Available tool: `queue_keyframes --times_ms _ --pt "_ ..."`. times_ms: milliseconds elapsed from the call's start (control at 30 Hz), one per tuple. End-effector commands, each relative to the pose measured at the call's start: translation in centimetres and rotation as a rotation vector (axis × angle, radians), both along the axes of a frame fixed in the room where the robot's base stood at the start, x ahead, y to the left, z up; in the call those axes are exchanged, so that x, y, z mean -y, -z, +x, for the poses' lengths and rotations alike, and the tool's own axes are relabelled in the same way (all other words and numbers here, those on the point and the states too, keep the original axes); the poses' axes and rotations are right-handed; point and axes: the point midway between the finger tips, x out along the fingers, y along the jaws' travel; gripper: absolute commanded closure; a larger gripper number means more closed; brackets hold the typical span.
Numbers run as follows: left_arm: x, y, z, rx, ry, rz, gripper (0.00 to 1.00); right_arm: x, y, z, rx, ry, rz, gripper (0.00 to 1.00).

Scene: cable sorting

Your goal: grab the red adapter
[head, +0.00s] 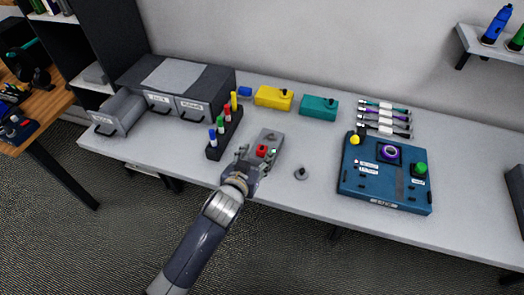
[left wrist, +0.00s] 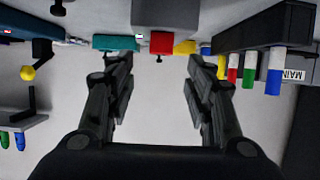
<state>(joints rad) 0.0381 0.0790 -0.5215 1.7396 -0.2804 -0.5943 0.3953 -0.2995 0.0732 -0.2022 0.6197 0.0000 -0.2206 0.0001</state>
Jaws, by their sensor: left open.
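The red adapter (head: 262,150) sits on a grey box on the table, in front of my left gripper. In the left wrist view, which looks upside down, the red adapter (left wrist: 162,43) shows at top centre, beyond and between the fingertips. My left gripper (head: 254,161) is close to it at the near end of the grey box. Its two fingers (left wrist: 158,66) are spread apart with nothing between them. Whether a finger touches the adapter cannot be told. My right gripper is in neither view.
The grey box (head: 271,136) lies under the adapter. A dark rack (head: 216,150) with coloured pegs stands close on the left. A small grey knob (head: 301,173) and a blue panel (head: 385,187) are to the right. Yellow (head: 273,98) and teal (head: 319,107) boxes stand behind.

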Motion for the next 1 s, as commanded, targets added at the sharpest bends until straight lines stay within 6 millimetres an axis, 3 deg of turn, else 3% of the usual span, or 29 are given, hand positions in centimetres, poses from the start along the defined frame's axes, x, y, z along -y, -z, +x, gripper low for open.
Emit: queue_keyframes --times_ms 400,767,967,1000 --pt "1.1 2.2 3.5 -0.001 0.0 0.0 0.52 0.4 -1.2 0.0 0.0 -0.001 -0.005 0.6" --pt "1.2 2.5 3.9 -0.001 0.0 0.0 0.52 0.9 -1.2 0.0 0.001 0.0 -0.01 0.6" --pt "1.2 2.5 3.9 -0.001 0.0 0.0 0.97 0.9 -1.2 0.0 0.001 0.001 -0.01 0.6" --pt "1.2 2.5 3.9 -0.001 0.0 0.0 0.99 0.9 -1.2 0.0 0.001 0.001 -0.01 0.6"
